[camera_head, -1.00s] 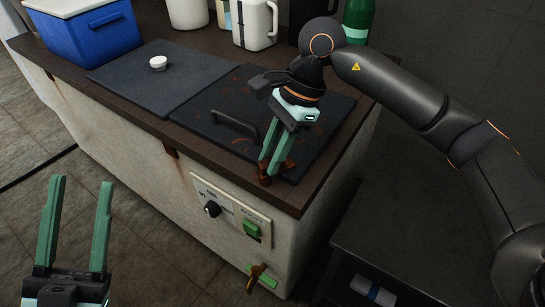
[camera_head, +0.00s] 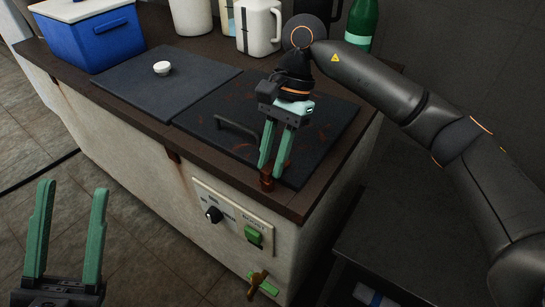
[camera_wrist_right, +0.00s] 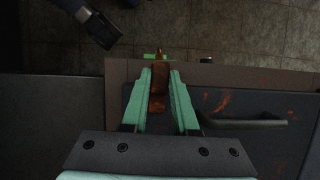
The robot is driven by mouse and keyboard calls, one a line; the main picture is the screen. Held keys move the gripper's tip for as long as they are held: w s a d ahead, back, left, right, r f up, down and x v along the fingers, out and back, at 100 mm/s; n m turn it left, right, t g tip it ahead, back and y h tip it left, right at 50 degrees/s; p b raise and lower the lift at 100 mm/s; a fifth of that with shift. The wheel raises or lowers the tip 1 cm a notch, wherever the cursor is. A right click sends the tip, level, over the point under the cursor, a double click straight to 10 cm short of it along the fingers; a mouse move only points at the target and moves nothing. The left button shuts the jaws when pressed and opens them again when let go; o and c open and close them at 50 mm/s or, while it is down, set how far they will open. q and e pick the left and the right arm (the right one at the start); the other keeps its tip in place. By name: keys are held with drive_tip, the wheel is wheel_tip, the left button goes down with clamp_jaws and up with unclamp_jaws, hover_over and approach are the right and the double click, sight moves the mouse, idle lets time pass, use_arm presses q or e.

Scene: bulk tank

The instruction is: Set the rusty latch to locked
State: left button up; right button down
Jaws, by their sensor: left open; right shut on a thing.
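The rusty latch (camera_head: 267,183) is a small brown-red piece at the front edge of the dark, rust-marked tank lid (camera_head: 321,140). My right gripper (camera_head: 273,168) reaches down over this lid and is shut on the latch. In the right wrist view the latch (camera_wrist_right: 158,90) lies between the two green fingers of my right gripper (camera_wrist_right: 160,78). The fingers hide part of it, and I cannot tell its setting. My left gripper (camera_head: 72,188) is open and empty, in front of the tank at the lower left.
The lid has a dark bar handle (camera_head: 237,127) beside my right gripper. A control panel (camera_head: 230,213) with a knob and green switch is on the front, above a brass tap (camera_head: 257,284). A blue cooler (camera_head: 90,40), white jug (camera_head: 258,28) and green bottle (camera_head: 361,25) stand behind.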

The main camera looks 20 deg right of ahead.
drive_tip(key=c, duration=0.7)
unclamp_jaws()
drive_tip(key=v, duration=0.3)
drive_tip(key=shift+a+p, duration=0.1)
drive_tip(key=shift+p, duration=0.25)
use_arm(q)
drive_tip(key=w+f+n+g+y+p, duration=0.1)
drive_tip(key=w+f+n+y, duration=0.2)
drive_tip(key=f, duration=0.4)
drive_tip(key=w+a+f+n+g+y+p, duration=0.1)
drive_tip(key=w+f+n+g+y, duration=0.1)
drive_tip(key=w+f+n+y, duration=0.2)
wheel_tip(320, 180, down, 3)
drive_tip(key=shift+a+f+y, duration=0.1)
drive_tip(key=shift+a+y, duration=0.15)
drive_tip(key=shift+y, duration=0.85)
use_arm(e)
drive_tip(key=v, duration=0.9)
drive_tip(key=shift+r, duration=0.3)
use_arm(q)
drive_tip(key=shift+w, duration=0.1)
